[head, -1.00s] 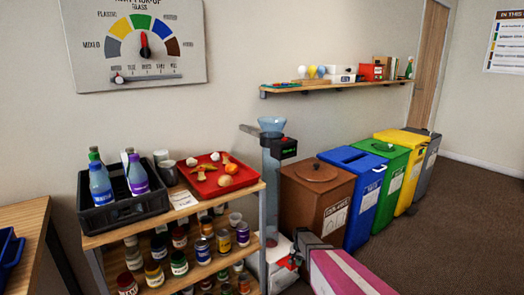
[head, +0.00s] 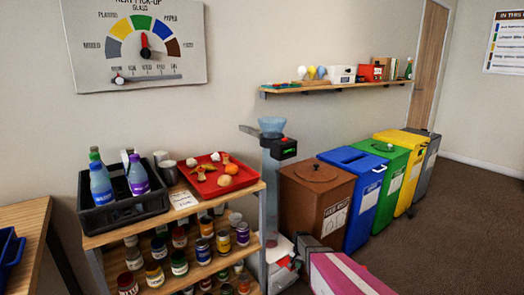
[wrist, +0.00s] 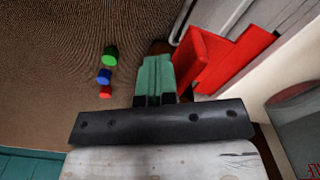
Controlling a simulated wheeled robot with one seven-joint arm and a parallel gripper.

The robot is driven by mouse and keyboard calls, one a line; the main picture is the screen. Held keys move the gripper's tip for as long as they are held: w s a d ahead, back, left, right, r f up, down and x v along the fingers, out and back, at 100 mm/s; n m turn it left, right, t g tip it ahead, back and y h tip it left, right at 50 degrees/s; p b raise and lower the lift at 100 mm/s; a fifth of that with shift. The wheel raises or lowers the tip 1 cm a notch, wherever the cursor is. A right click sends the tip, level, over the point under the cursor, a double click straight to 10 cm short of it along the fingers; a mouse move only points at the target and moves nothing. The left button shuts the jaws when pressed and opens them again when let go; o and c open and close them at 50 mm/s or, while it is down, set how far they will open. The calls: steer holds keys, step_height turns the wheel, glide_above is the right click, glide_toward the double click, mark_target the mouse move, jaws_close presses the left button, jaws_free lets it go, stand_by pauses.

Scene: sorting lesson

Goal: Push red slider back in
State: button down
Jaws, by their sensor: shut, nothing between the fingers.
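My gripper (wrist: 157,63) is shut and empty; its green fingers point up in the middle of the wrist view. A red angled part (wrist: 205,62), seemingly the red slider, lies just right of the fingertips. I cannot tell whether the fingers touch it. In the head view the red near the foot of the grey post (head: 272,190) is mostly hidden behind my arm, and my fingertips cannot be made out there.
A brown bin (head: 318,205) and a blue bin (head: 362,195) stand right of the post. A wooden shelf unit (head: 235,203) with a red tray (head: 212,186) stands left. Small green (wrist: 110,56), blue (wrist: 103,76) and red (wrist: 105,91) round pieces show left of my fingers.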

steer(key=shift+w+a+f, duration=0.35)
steer(key=shift+w+f, duration=0.2)
steer(key=shift+w, duration=0.05)
steer(key=shift+w+a+f, duration=0.3)
steer(key=shift+w+f, duration=0.25)
steer(key=shift+s+d, duration=0.8)
steer(key=shift+s, duration=0.2)
step_height(320, 180, up, 9)
steer(key=shift+s, duration=0.25)
steer(key=shift+a+f, duration=0.1)
